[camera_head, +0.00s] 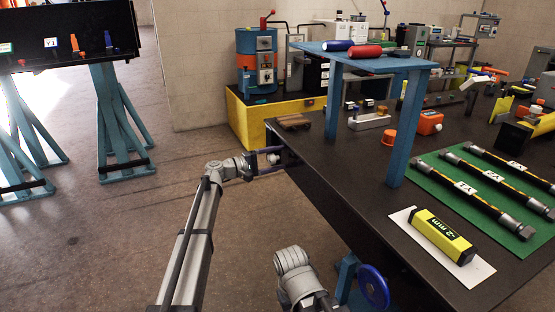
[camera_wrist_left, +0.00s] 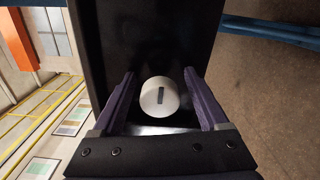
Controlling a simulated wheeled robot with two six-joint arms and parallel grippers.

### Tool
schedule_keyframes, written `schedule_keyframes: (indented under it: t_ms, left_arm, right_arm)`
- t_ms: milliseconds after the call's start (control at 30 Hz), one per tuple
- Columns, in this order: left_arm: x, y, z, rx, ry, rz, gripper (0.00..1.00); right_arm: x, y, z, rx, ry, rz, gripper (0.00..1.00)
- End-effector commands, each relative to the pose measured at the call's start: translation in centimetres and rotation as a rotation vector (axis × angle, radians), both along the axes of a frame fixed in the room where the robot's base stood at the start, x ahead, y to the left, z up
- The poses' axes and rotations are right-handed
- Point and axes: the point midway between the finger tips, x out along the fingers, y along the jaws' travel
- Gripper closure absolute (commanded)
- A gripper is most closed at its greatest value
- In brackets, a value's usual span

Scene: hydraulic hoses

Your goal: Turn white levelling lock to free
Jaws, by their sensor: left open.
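The white levelling lock (camera_wrist_left: 158,98) is a round white knob with a dark straight mark on its face, seen in the left wrist view on a dark panel. The mark runs nearly upright in that view. In the head view the lock (camera_head: 273,158) shows small at the table's near-left end. My left gripper (camera_wrist_left: 160,74) is open, with one purple finger on each side of the knob and a visible gap at both sides. In the head view the left gripper (camera_head: 270,162) reaches the table end from the left.
The black table (camera_head: 335,185) carries a blue stand (camera_head: 365,61), a green mat (camera_head: 455,185) with several hoses, and a yellow "-2 mm" block (camera_head: 443,237). A blue handwheel (camera_head: 372,286) sits below the table's front edge.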

Motion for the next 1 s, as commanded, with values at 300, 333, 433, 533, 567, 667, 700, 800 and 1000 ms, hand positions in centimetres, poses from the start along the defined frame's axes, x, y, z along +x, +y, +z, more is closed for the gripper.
schedule_keyframes:
  t_ms: [300, 333, 433, 533, 567, 667, 700, 800, 1000]
  left_arm:
    - [-0.9, 2.0, 0.0, -0.001, 0.000, 0.002, 0.23]
    - [-1.1, 2.5, 0.0, 0.000, 0.000, 0.002, 0.23]
    - [-1.7, 4.1, 0.0, 0.000, 0.000, 0.003, 0.23]
    - [-2.3, 5.4, 0.0, 0.000, 0.000, 0.002, 0.23]
    - [-2.4, 5.8, 0.0, 0.000, 0.000, 0.003, 0.23]
    - [-2.8, 6.6, 0.0, 0.000, 0.000, 0.001, 0.23]
    - [-2.9, 6.8, 0.0, 0.000, 0.000, 0.000, 0.23]
    - [-3.0, 7.2, 0.0, 0.000, 0.000, 0.001, 0.23]
    - [-3.0, 7.2, 0.0, 0.000, 0.000, 0.000, 0.23]
  right_arm:
    - [0.0, 0.0, 0.0, 0.000, 0.000, 0.000, 0.50]
    - [0.0, 0.0, 0.0, 0.000, 0.000, 0.000, 0.50]
    - [0.0, 0.0, 0.0, 0.000, 0.000, 0.000, 0.50]
    - [0.0, 0.0, 0.0, 0.000, 0.000, 0.000, 0.50]
    - [0.0, 0.0, 0.0, 0.000, 0.000, 0.000, 0.50]
    - [0.0, 0.0, 0.0, 0.000, 0.000, 0.000, 0.50]
    - [0.0, 0.0, 0.0, 0.000, 0.000, 0.000, 0.50]
    - [0.0, 0.0, 0.0, 0.000, 0.000, 0.000, 0.50]
    - [0.0, 0.0, 0.0, 0.000, 0.000, 0.000, 0.50]
